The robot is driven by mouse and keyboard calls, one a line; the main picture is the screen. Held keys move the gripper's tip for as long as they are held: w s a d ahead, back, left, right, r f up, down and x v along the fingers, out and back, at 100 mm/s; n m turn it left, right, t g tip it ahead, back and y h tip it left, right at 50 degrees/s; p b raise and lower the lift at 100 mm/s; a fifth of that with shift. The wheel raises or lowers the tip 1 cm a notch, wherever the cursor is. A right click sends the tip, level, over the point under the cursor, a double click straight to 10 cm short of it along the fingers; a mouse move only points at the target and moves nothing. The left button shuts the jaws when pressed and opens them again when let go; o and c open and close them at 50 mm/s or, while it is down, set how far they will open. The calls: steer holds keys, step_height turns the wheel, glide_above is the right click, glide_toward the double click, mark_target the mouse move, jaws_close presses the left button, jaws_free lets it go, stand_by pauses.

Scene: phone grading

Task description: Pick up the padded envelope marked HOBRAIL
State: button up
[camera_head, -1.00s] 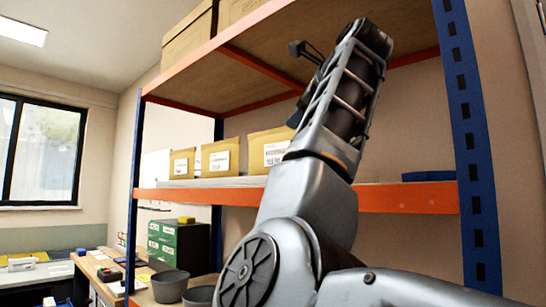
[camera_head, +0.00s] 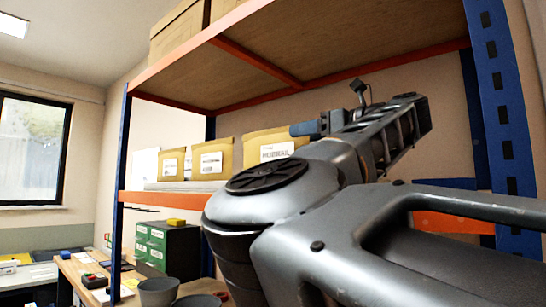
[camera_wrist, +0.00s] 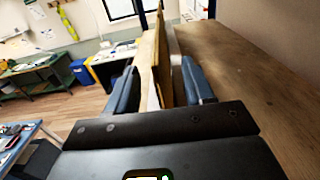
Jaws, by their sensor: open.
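The padded envelope (camera_head: 268,149) whose label seems to read HOBRAIL stands upright on the middle shelf, the rightmost of three in the head view. My gripper (camera_wrist: 162,88) is open, with its blue fingers apart. In the head view a blue finger (camera_head: 305,128) shows beside this envelope's right upper edge. In the wrist view a tan envelope (camera_wrist: 164,62) stands edge-on between the fingers, with a gap at the right finger. Its label does not face this camera, and I cannot tell whether the left finger touches anything.
Two more padded envelopes, one in the middle (camera_head: 212,158) and one at the left (camera_head: 171,163), stand in the same row. The shelf's orange beam (camera_head: 160,199) runs below, and a wooden upper shelf (camera_head: 270,70) overhangs. A blue upright (camera_head: 497,110) stands at right.

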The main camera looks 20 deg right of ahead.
steer(key=p+x, duration=0.1)
steer(key=x, duration=0.3)
steer(key=shift+c, duration=0.4)
jaws_close()
steer(key=shift+r, duration=0.1)
